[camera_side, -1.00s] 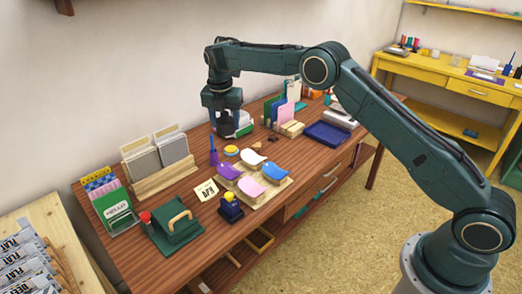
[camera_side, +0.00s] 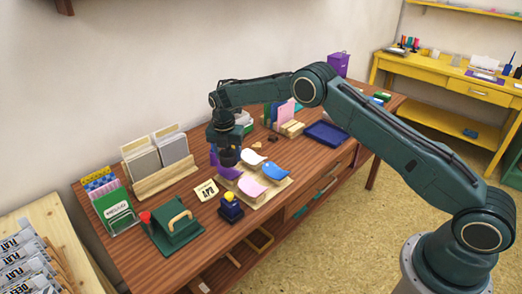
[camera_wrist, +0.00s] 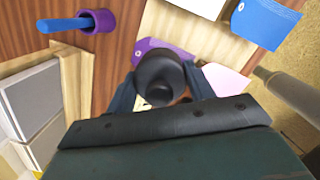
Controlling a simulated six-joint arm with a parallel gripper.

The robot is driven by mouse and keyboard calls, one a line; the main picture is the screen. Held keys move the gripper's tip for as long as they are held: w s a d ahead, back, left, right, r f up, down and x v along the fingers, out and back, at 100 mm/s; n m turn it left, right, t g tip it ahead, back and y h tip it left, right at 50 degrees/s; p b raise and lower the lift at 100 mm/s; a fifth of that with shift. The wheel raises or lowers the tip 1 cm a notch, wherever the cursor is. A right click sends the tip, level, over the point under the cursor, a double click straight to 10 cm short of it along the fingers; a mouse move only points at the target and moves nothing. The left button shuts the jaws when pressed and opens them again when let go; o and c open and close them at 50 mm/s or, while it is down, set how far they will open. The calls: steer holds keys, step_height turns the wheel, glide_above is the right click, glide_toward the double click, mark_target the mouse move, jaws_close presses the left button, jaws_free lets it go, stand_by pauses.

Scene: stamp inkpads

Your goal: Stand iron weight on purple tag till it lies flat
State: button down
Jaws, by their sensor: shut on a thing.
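My gripper (camera_side: 227,146) is shut on the dark iron weight (camera_side: 229,158), a round black body with a knob. The weight is upright over the back part of the curled purple tag (camera_side: 231,172). I cannot tell whether they touch. In the wrist view the weight (camera_wrist: 158,72) sits between the fingers and hides part of the purple tag (camera_wrist: 148,46). The white tag (camera_side: 252,158), pink tag (camera_side: 251,187) and blue tag (camera_side: 270,170) lie beside it, also curved, on a pale wooden board (camera_side: 264,200).
A purple cup with a blue stick (camera_wrist: 98,20) stands close to the gripper. A navy stamp with a yellow top (camera_side: 231,208) and a small lettered card (camera_side: 206,190) are in front. A wooden rack (camera_side: 165,178) holds grey pads at left. A blue tray (camera_side: 326,134) is right.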

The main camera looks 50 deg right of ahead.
mark_target(229, 163)
steer(key=shift+r, duration=0.1)
steer(key=shift+w+f, duration=0.1)
steer(key=shift+f, duration=1.95)
steer(key=shift+f, duration=0.1)
steer(key=c, duration=0.6)
jaws_free()
steer(key=shift+f, duration=0.15)
steer(key=shift+o, duration=0.2)
steer(key=r, duration=0.8)
steer(key=s+a+r, duration=0.1)
steer(key=r, duration=0.3)
steer(key=shift+a, duration=0.1)
steer(key=shift+r, duration=0.1)
